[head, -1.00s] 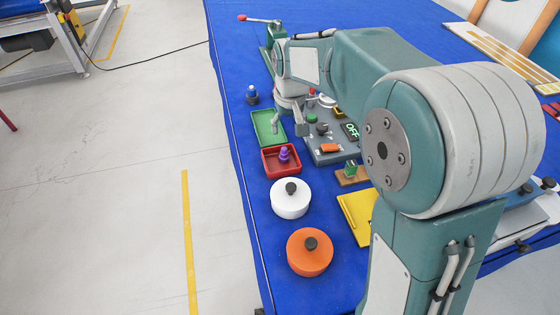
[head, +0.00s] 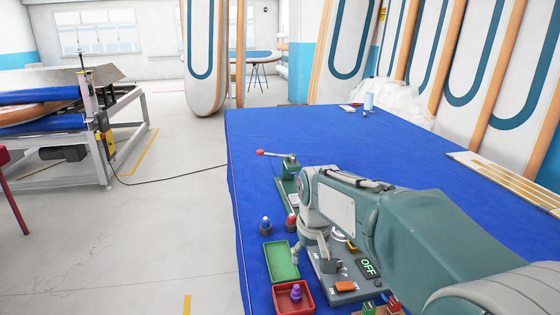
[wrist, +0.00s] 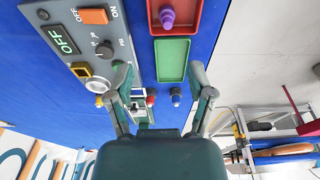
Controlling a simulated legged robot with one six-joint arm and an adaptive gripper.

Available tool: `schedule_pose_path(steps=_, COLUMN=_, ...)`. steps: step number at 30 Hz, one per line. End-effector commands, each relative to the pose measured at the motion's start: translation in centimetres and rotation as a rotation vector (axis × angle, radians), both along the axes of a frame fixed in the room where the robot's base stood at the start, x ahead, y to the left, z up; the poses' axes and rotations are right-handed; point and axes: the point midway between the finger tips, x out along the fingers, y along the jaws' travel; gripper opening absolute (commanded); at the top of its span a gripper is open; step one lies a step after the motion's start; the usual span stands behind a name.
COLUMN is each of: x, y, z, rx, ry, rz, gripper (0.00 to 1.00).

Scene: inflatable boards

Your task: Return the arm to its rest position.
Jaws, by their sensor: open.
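My arm (head: 410,230) reaches out from the lower right over the blue table. My gripper (head: 312,258) points down above the grey control panel (head: 338,286) and the green tray (head: 281,262). In the wrist view my gripper (wrist: 160,75) has its two fingers spread wide apart, with nothing between them. The grey panel lies on the left there and the green tray on the right. Whether the fingers touch the panel cannot be told.
A red tray (head: 306,301) holds a purple knobbed piece (head: 296,293). A red-handled tool (head: 285,165) and small bottles (head: 265,226) stand near the table's left edge. The far blue tabletop (head: 340,140) is mostly clear. Upright boards (head: 470,75) line the right.

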Motion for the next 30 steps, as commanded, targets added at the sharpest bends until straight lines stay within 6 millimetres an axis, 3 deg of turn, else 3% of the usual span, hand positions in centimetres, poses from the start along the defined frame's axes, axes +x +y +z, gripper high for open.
schedule_pose_path(steps=6, x=-5.1, y=-2.7, z=2.6, rx=0.012, ry=-0.07, rz=-0.049, gripper=0.69)
schedule_pose_path(steps=13, x=-10.5, y=-5.0, z=3.8, rx=0.021, ry=-0.139, rz=-0.097, gripper=0.69)
schedule_pose_path(steps=24, x=-19.0, y=-7.7, z=3.0, rx=0.033, ry=-0.251, rz=-0.173, gripper=0.69)
schedule_pose_path(steps=30, x=-22.2, y=-8.5, z=1.7, rx=0.035, ry=-0.299, rz=-0.205, gripper=0.69)
